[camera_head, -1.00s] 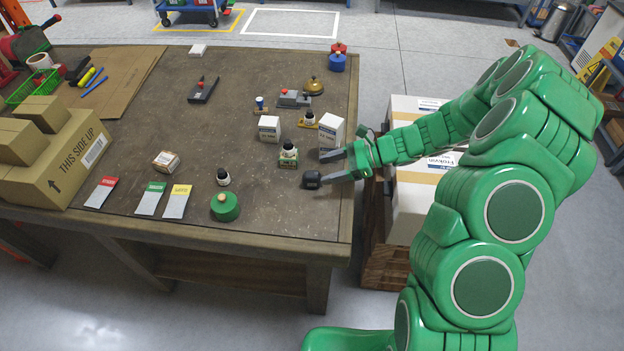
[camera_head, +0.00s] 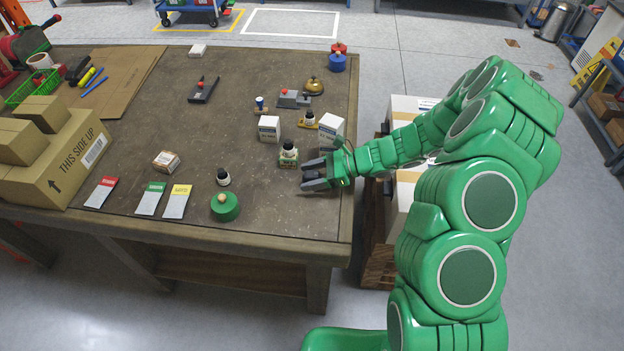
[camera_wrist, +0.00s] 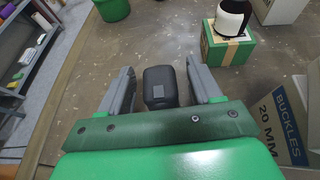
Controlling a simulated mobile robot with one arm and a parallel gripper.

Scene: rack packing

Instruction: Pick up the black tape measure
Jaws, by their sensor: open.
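The black tape measure (camera_wrist: 160,87) lies on the wooden table between the two grey fingers of my gripper (camera_wrist: 161,84) in the wrist view. A narrow gap shows on both sides of it, so the open fingers stand around it without gripping it. In the head view my gripper (camera_head: 314,179) is low over the table's right edge, and its fingers largely hide the tape measure there.
A bottle on a green-and-tan box (camera_head: 288,155) and a white box marked buckles (camera_head: 331,129) stand just behind my gripper. The tabletop (camera_head: 275,235) in front is bare.

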